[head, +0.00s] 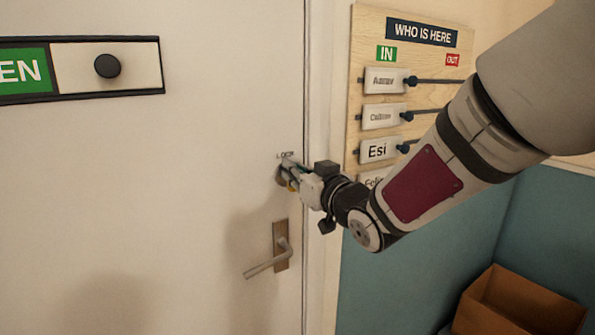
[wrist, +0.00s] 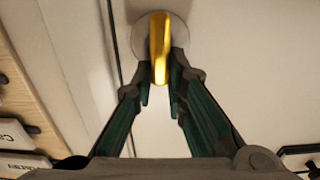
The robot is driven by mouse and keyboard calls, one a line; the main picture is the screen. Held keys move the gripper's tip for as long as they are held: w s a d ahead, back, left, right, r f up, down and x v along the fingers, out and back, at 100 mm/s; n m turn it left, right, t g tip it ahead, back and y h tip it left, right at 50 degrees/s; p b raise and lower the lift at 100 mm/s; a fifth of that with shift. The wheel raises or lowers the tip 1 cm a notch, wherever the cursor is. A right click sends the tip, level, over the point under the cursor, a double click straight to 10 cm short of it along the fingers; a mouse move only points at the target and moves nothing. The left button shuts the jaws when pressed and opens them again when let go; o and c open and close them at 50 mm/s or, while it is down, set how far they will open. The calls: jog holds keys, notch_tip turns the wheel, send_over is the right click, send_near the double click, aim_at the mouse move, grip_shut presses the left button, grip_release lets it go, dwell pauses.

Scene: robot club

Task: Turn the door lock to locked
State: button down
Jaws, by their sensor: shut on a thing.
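The door lock is a brass-yellow thumb turn (wrist: 159,48) on a round pale plate (wrist: 137,38) on the white door (head: 180,170). In the wrist view the turn points along the line of my gripper's fingers. My gripper (wrist: 160,85) is shut on the turn, with one fingertip on each side of it. In the head view my gripper (head: 288,176) is at the lock, just below the small "LOCK" lettering (head: 285,155), and hides most of it. I cannot read the lock's set position from the marks.
A lever handle (head: 268,262) sits below the lock. A sliding sign (head: 107,66) with a black knob is on the door at upper left. A "WHO IS HERE" board (head: 423,33) with sliding name tags hangs to the right. A cardboard box (head: 520,305) stands lower right.

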jog(key=shift+w+d+f+m+p, duration=0.3)
jog(key=shift+m+p, duration=0.65)
jog(key=shift+m, duration=2)
jog(key=shift+w+d+f+m+p, duration=0.1)
jog(key=shift+d+f+m+p, duration=0.55)
jog(key=shift+m, duration=2.25)
jog(key=shift+w+d+f+m+p, duration=0.15)
jog(key=shift+m+p, duration=1.05)
jog(key=shift+m, duration=1.75)
jog(key=shift+w+a, duration=0.1)
jog(key=c, duration=1.6)
grip_release()
jog(key=v, duration=1.2)
